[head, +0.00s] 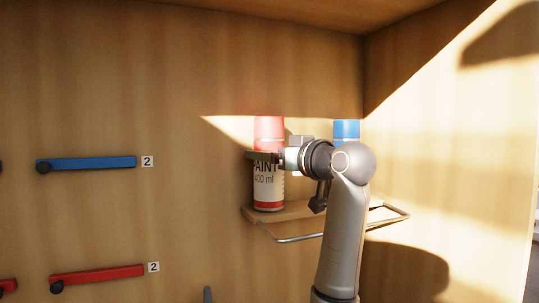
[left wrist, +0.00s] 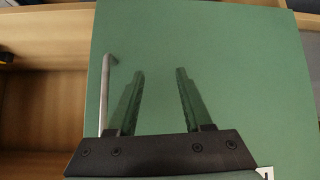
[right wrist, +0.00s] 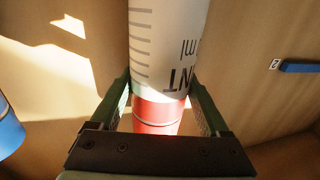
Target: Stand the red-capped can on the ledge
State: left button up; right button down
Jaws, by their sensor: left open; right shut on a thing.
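The red-capped can (head: 268,190), white with "PAINT 400 ml" print and a red band at its foot, stands upright at the left end of the wooden ledge (head: 292,212). Its base appears to touch the ledge. My right gripper (head: 265,156) is shut around the can's upper part, below the red cap. In the right wrist view the can (right wrist: 168,45) sits between both fingers (right wrist: 165,103). My left gripper (left wrist: 156,100) is open and empty above a green surface in the left wrist view. It is out of the head view.
A blue-capped can (head: 346,130) stands on the ledge to the right, partly hidden by my right arm. A metal rail (head: 300,238) runs around the ledge's front. Blue (head: 90,163) and red (head: 100,275) bars are on the back panel at left.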

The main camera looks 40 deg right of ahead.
jog(key=shift+c, duration=1.3)
grip_release()
jog(key=shift+f, duration=0.1)
jog(key=shift+o, duration=1.3)
jog(key=s+b, duration=0.2)
jog(key=s, duration=1)
jog(key=shift+a, duration=0.4)
